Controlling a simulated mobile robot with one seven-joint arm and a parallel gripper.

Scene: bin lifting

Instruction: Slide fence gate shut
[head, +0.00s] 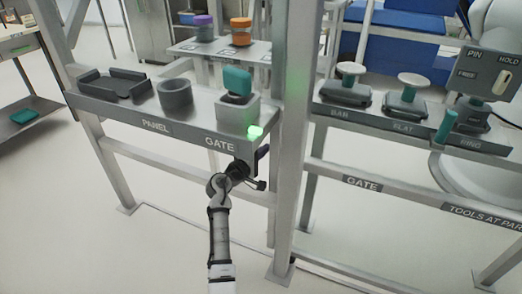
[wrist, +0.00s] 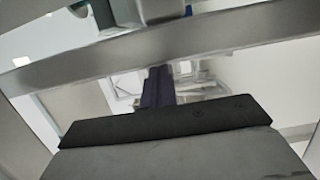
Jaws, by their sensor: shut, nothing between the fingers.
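A grey metal fence frame (head: 289,150) stands ahead of me, with an upright post right of my gripper. The word GATE is on the left shelf's front edge (head: 220,144) and on a lower rail (head: 362,184) at right. I cannot tell which part is the sliding gate or how far it is open. My gripper (head: 259,180) is shut and empty, just below the left shelf and left of the post. I cannot tell whether it touches the frame. In the wrist view a pale rail (wrist: 120,58) crosses above a dark-edged grey surface.
The left shelf holds a black tray (head: 114,84), a dark cup (head: 175,95) and a grey block (head: 237,112) with a teal top and green light. The right shelf holds several handled tools (head: 411,88) and a PIN/HOLD box (head: 488,72). Floor in front is clear.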

